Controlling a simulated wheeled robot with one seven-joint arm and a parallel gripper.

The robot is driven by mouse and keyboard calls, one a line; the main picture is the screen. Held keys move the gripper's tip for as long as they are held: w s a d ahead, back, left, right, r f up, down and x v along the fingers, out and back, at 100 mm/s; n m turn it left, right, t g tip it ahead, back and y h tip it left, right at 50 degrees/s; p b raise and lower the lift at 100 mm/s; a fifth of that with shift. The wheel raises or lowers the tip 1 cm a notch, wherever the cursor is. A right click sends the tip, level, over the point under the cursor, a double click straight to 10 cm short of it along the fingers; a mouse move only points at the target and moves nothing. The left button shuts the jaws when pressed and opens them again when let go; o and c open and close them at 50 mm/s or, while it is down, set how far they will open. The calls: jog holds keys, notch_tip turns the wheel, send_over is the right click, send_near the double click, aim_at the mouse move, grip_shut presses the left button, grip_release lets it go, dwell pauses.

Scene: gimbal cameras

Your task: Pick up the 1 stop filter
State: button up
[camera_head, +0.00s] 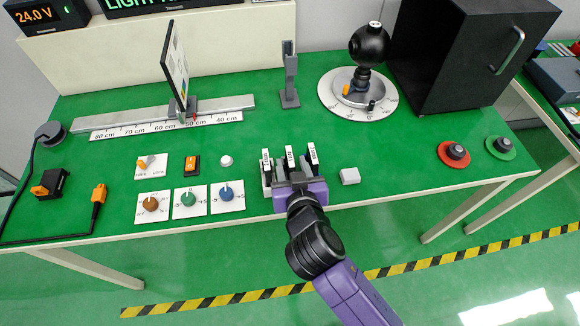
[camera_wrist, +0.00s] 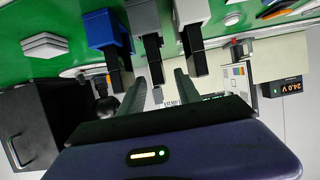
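Three small filters with white labels stand in a row near the table's front edge: a left one (camera_head: 266,156), a middle one (camera_head: 290,154) and a right one (camera_head: 312,153). The labels are too small to read, so I cannot tell which is the 1 stop filter. The wrist view is upside down; it shows their black upright parts on a blue block (camera_wrist: 105,30), a grey block (camera_wrist: 145,16) and a light grey block (camera_wrist: 190,12). My gripper (camera_head: 294,178) is open and empty at the row's front. Its fingers (camera_wrist: 160,77) flank the middle black part (camera_wrist: 154,60), with no clear contact.
A small white block (camera_head: 350,176) lies right of the filters. Control knobs (camera_head: 188,199) and a white button (camera_head: 226,160) are to the left. A grey stand (camera_head: 289,80) and a round dial base (camera_head: 345,103) stand behind. Green table surface is clear between.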

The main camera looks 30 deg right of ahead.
aim_at(288, 151)
jog(key=x, duration=0.1)
jog(key=p+x, duration=0.1)
jog(key=x, duration=0.3)
jog(key=shift+w+d+r, duration=0.15)
jog(key=shift+w+r, duration=0.05)
jog(key=shift+r, duration=0.1)
jog(key=shift+w+d+f, duration=0.1)
jog(key=shift+w+f, duration=0.2)
jog(key=shift+w, duration=0.1)
grip_shut()
